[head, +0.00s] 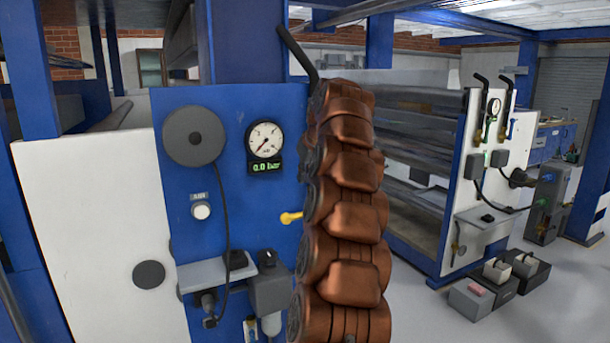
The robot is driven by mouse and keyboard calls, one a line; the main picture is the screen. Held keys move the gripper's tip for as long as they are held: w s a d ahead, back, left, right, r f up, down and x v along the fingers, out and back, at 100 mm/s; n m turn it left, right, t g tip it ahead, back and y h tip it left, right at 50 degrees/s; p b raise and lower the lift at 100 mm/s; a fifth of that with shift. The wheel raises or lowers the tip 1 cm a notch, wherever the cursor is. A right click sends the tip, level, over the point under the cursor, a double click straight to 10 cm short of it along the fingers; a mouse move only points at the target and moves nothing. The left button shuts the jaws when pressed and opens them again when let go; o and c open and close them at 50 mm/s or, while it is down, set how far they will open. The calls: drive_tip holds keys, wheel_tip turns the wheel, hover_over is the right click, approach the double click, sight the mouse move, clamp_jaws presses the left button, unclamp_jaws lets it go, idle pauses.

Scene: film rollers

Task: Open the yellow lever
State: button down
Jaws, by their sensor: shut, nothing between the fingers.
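The yellow lever (290,217) shows as a short yellow handle on the blue machine panel (170,120). It sticks out to the left from behind my copper-coloured arm. Its right end and mount are hidden by the arm, so I cannot tell its full position. My arm rises through the middle of the head view, in front of the panel's right edge. My gripper is not visible in this view.
A pressure gauge (264,139) above a display reading 0.0 bar sits above and left of the lever. Below are a small grey shelf (215,272) and a grey regulator box (270,290). Dark crates (525,265) stand on the floor at right.

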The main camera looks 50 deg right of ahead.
drive_tip(key=p, duration=0.1)
hover_over(299, 215)
drive_tip(key=f, duration=0.6)
drive_tip(key=shift+w+d+f, duration=0.1)
drive_tip(key=shift+w+f, duration=0.2)
drive_tip(key=shift+w, duration=0.1)
drive_tip(key=shift+s+f+p, duration=0.2)
drive_tip(key=shift+f+p, duration=0.1)
drive_tip(key=shift+f, duration=0.1)
drive_tip(key=shift+s+f+p, duration=0.15)
drive_tip(key=shift+f, duration=0.6)
drive_tip(key=shift+s+f+p, duration=0.1)
drive_tip(key=shift+f+p, duration=0.05)
drive_tip(key=shift+f, duration=0.55)
drive_tip(key=shift+a+f, duration=0.1)
drive_tip(key=shift+a, duration=0.1)
